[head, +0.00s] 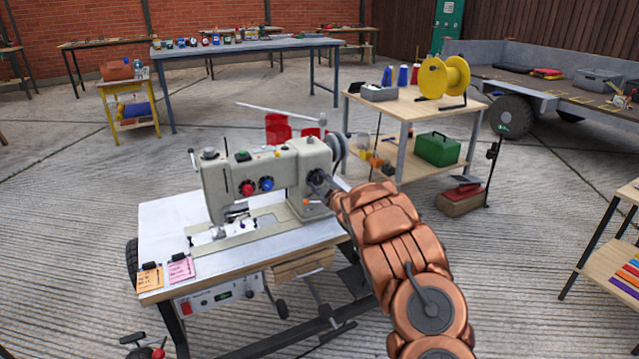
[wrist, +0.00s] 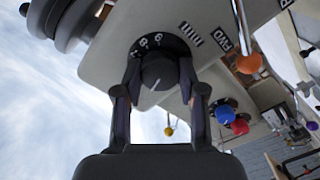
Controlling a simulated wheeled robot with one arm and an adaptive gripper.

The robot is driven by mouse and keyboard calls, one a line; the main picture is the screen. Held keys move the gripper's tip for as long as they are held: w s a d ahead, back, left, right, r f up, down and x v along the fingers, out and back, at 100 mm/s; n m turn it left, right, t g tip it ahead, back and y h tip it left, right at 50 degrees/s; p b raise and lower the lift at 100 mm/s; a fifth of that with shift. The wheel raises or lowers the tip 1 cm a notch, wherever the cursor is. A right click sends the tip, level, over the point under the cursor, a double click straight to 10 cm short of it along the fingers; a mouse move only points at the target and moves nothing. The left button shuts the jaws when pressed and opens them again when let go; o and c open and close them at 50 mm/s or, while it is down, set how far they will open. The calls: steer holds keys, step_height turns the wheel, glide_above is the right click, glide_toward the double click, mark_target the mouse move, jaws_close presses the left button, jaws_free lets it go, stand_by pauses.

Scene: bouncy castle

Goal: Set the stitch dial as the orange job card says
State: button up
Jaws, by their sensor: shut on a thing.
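The stitch dial (wrist: 158,72) is a round black knob on a dark ring with white figures, on the pillar of the cream sewing machine (head: 262,172). A short pale line shows on the knob's face. In the head view my gripper (head: 328,189) reaches the machine's right end and partly covers the dial. The orange job card (head: 149,279) lies at the front left corner of the sewing table; its writing is not legible. A pink card (head: 181,269) lies beside it.
Near the dial, the wrist view shows an orange ball-ended lever (wrist: 249,64), a blue knob (wrist: 222,113) and a red knob (wrist: 239,126). The handwheel (head: 336,147) is just behind the dial.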

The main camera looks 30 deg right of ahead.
steer(key=shift+r+p, duration=0.15)
steer(key=shift+p, duration=0.3)
steer(key=m+p, duration=0.2)
steer(key=p, duration=0.1)
steer(key=shift+r, duration=0.15)
steer(key=m+p, duration=0.2)
steer(key=p, duration=0.1)
steer(key=shift+f+m+p, duration=0.25)
steer(key=shift+m+p, duration=0.65)
steer(key=o, duration=1.1)
steer(key=shift+o, duration=0.2)
steer(key=shift+s, duration=0.15)
